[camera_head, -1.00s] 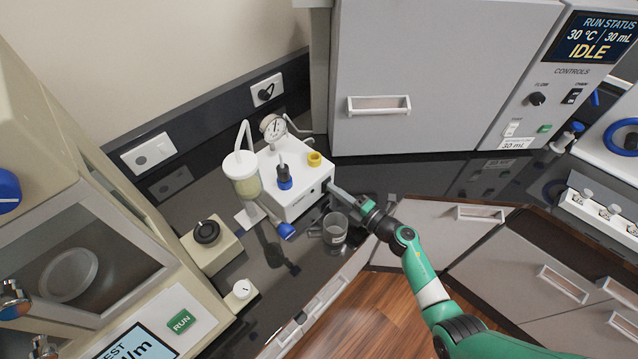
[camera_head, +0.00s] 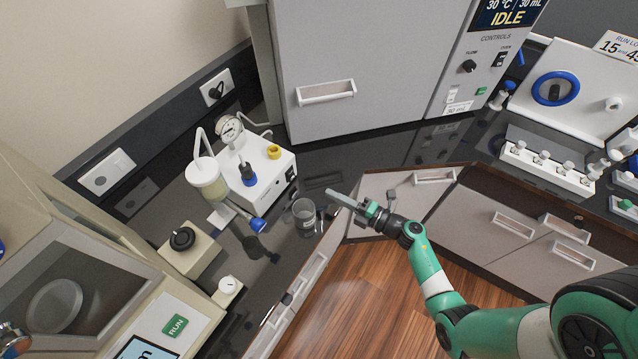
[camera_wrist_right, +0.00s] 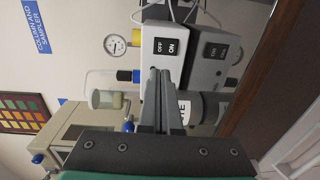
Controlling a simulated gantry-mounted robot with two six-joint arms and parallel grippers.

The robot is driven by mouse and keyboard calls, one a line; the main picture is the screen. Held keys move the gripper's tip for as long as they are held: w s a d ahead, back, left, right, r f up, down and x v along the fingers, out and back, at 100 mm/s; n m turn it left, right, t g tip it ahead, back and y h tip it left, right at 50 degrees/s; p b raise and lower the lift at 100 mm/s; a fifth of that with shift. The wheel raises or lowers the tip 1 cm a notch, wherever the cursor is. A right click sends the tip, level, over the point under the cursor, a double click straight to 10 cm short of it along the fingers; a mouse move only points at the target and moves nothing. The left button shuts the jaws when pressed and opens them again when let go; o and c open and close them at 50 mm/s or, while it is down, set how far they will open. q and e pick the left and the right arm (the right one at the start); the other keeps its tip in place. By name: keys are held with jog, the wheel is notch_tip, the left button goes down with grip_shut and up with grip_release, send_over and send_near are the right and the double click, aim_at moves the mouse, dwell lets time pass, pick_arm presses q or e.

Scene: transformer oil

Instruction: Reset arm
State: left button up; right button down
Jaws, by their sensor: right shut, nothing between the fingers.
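My right gripper (camera_head: 345,199) is shut and empty, held in the air in front of the counter edge. Its fingers point left toward the glass beaker (camera_head: 305,214) and the white pump unit (camera_head: 262,172), apart from both. In the right wrist view the closed fingers (camera_wrist_right: 160,82) lie together in front of a white box with an ON/OFF switch (camera_wrist_right: 171,48). My left gripper is not in view.
A grey cabinet (camera_head: 365,70) with an IDLE display stands behind the counter. A cream tester with a green RUN button (camera_head: 175,325) is at left. A row of small bottles in a white rack (camera_head: 545,168) is at right. Open floor (camera_head: 370,290) lies below.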

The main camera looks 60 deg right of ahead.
jog(key=shift+s, duration=0.75)
